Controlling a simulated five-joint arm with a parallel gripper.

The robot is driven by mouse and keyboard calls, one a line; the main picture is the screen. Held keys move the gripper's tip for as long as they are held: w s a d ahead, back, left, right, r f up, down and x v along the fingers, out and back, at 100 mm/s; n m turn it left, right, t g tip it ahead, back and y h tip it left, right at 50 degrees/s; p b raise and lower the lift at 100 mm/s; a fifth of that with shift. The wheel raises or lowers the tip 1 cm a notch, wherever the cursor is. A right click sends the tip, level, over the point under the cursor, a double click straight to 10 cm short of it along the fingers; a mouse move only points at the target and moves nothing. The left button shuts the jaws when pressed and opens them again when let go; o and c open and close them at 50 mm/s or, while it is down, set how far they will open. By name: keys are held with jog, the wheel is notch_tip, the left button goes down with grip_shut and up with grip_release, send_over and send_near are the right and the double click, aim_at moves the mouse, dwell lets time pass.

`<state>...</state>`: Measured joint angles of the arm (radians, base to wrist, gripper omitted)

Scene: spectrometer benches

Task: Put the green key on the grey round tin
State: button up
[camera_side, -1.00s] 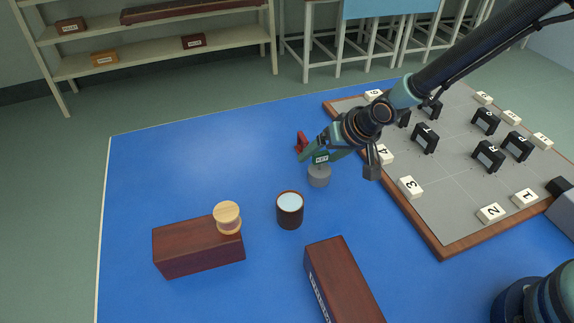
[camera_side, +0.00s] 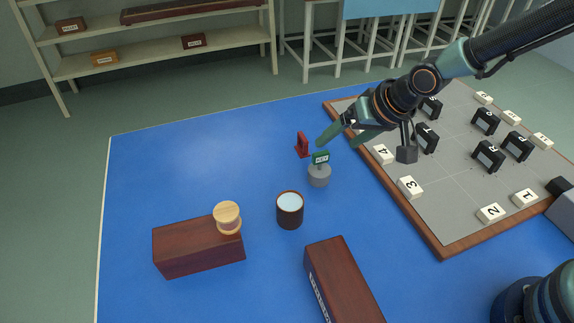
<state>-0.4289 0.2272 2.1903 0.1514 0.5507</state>
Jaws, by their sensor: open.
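The green key (camera_side: 320,157) with a pale label stands upright on top of the grey round tin (camera_side: 319,176), on the blue mat near the board's left edge. My gripper (camera_side: 338,138) is open and empty, above and to the right of the key. Its fingers look clear of the key, with a small gap between them.
A small red piece (camera_side: 302,144) stands just left of the key. A dark cup (camera_side: 290,212), a wooden spool (camera_side: 227,217) on a brown block (camera_side: 190,252) and another brown block (camera_side: 341,284) are nearer. The grey board (camera_side: 450,190) with black pieces and numbered tiles lies right.

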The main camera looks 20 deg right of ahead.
jog(key=s+d+r+h, duration=0.1)
jog(key=s+d+r, duration=0.5)
jog(key=d, duration=0.3)
jog(key=s+d+r+n+h, duration=0.1)
jog(key=s+d+r, duration=0.6)
jog(key=d, duration=0.3)
jog(key=shift+h, duration=0.4)
